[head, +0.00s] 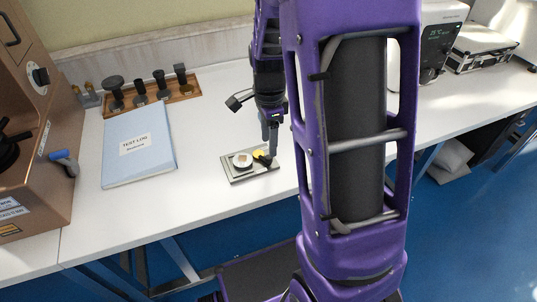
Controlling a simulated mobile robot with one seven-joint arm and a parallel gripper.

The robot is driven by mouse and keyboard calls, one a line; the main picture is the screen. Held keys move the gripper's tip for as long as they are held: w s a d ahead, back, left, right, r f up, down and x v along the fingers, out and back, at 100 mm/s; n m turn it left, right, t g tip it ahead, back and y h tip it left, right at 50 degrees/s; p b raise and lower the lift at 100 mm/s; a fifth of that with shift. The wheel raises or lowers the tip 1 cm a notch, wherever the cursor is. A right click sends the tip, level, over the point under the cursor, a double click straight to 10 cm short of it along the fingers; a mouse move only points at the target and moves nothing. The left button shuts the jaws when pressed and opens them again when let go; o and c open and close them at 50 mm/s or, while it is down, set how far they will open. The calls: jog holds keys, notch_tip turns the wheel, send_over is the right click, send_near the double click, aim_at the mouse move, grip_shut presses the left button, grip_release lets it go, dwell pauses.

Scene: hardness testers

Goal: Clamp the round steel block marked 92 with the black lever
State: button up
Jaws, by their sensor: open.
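A small grey fixture plate (238,179) lies on the white bench. A round, pale steel block (243,160) sits on it; its marking is too small to read. Beside the block, at its right, are a yellow part (259,154) and a small black piece that looks like the lever (266,161). My gripper (270,148) points down over the right side of the plate, close to the black piece. Its jaws are open. I cannot tell whether a finger touches the lever. My arm hides the bench to the right of the plate.
A blue test log (138,160) lies left of the plate. Behind it, a wooden rack (150,97) holds several dark fittings. A brown tester (35,130) stands at far left, a white instrument (440,35) at back right. The bench front edge is near the plate.

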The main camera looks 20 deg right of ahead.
aim_at(269, 157)
notch_tip(269, 157, down, 5)
jog(key=shift+r+b, duration=0.1)
jog(key=shift+b, duration=0.25)
grip_shut()
